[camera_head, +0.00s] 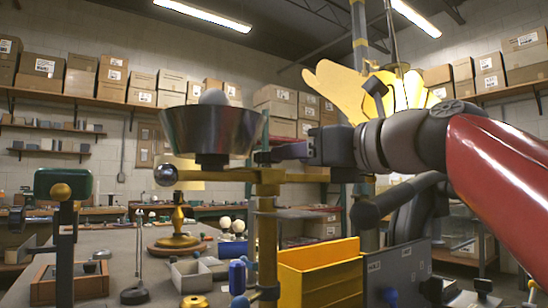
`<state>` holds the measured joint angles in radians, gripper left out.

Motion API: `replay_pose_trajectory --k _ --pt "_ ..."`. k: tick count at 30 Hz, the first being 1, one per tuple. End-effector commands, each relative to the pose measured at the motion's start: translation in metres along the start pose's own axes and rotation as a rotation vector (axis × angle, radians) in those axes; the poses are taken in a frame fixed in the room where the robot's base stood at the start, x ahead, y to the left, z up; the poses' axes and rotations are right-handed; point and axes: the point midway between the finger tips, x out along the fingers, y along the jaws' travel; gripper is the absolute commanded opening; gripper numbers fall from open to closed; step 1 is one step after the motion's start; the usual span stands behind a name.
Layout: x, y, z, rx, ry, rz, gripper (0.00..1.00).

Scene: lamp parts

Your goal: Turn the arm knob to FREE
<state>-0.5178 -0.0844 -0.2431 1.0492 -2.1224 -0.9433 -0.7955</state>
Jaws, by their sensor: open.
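My gripper (264,156) reaches in from the right. Its dark open jaws are level with the top of a brass post (268,225), just right of a dark metal lamp shade (208,132). A brass cross arm (235,175) runs left from the post under the shade and ends near a shiny steel ball (165,175). I cannot tell whether the ball is the arm knob. No FREE marking is readable. The fingertips overlap the post in view, so I cannot tell whether they touch anything.
A yellow bin (320,275) and a dark upright panel (398,268) stand right of the post. A green-headed stand (64,185) is at the left. A brass lamp base (178,240), small grey boxes (190,276) and a blue cylinder (237,277) crowd the bench.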

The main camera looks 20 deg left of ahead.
Motion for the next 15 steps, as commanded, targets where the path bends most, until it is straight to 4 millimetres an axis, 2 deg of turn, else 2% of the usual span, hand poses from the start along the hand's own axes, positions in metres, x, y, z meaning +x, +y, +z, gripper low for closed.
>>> replay_pose_trajectory --k 1,6,10,15 --pt "0.01 0.0 0.001 0.001 0.001 0.002 0.48" --pt "0.035 0.0 0.001 0.002 0.0 0.001 0.48" --pt "0.045 0.0 0.001 0.002 -0.001 0.001 0.48" --pt "0.048 0.0 0.0 0.002 -0.002 -0.001 0.48"
